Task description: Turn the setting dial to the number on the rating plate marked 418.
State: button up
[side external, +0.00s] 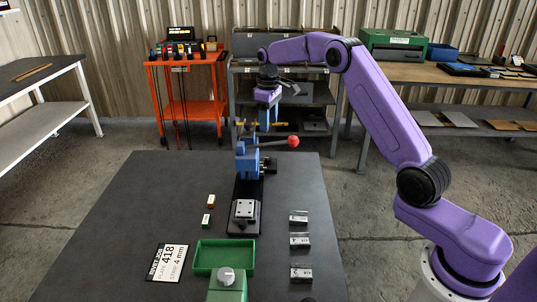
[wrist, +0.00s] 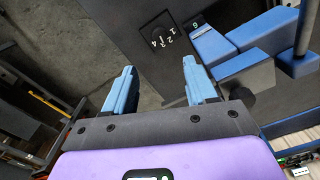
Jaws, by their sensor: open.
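The rating plate (side external: 168,262) lies flat on the front left of the table. It reads 418 with "4 mm" below; its smaller print is hard to read. My gripper (side external: 268,122) is high above the far part of the table, beside the top of the blue press (side external: 246,160). In the wrist view its blue fingers (wrist: 158,66) are apart and empty.
The press has a red-knobbed lever (side external: 293,141) sticking out right. A green tray (side external: 224,255) and a green box with a pale knob (side external: 226,276) are at the front. Several metal blocks (side external: 300,242) stand at right.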

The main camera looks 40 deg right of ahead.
aim_at(268, 158)
notch_tip(268, 158, down, 13)
jog(key=shift+f, duration=0.1)
dwell(0.3)
jog(key=shift+c, duration=0.3)
grip_shut()
